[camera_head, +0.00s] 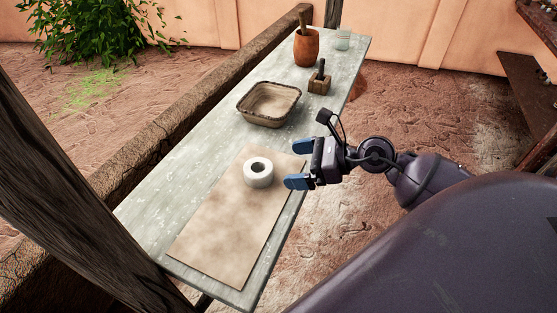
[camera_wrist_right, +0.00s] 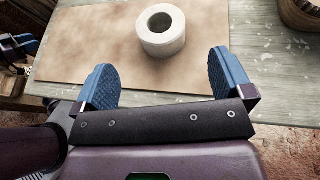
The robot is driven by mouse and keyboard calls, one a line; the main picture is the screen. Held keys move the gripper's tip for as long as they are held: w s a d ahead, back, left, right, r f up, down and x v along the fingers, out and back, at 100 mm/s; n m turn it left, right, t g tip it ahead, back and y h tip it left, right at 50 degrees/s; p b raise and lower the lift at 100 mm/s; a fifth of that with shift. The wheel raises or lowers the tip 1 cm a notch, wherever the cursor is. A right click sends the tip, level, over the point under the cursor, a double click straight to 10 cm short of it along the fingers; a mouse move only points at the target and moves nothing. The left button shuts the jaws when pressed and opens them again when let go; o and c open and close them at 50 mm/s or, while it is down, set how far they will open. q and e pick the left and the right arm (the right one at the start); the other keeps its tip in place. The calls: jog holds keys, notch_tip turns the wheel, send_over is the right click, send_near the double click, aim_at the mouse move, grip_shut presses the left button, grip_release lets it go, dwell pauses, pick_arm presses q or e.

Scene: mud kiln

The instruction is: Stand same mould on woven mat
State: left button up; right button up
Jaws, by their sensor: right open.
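A white, thick-walled ring-shaped mould (camera_head: 258,173) with a round hole on top stands upright on a flat tan mat (camera_head: 215,225); no weave shows on the mat. The mould also shows in the right wrist view (camera_wrist_right: 175,42), ahead of the fingers. My right gripper (camera_head: 294,164) is open and empty, just right of the mould at the mat's right edge, its blue fingertips pointing toward it. Its fingers (camera_wrist_right: 162,75) are apart, with a gap between them and the mould. A blue and purple part at the left edge of the right wrist view seems to be my left gripper (camera_wrist_right: 20,42), cut off.
A square brown basin (camera_head: 243,110) stands beyond the mat on the narrow grey table (camera_head: 160,195). Farther back are a wooden block with a dark handle (camera_head: 320,84), an orange-brown pot (camera_head: 306,50) and a glass (camera_head: 342,40). The near mat is clear. A dark post crosses at left.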

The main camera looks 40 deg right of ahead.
jog(key=shift+v, duration=1.45)
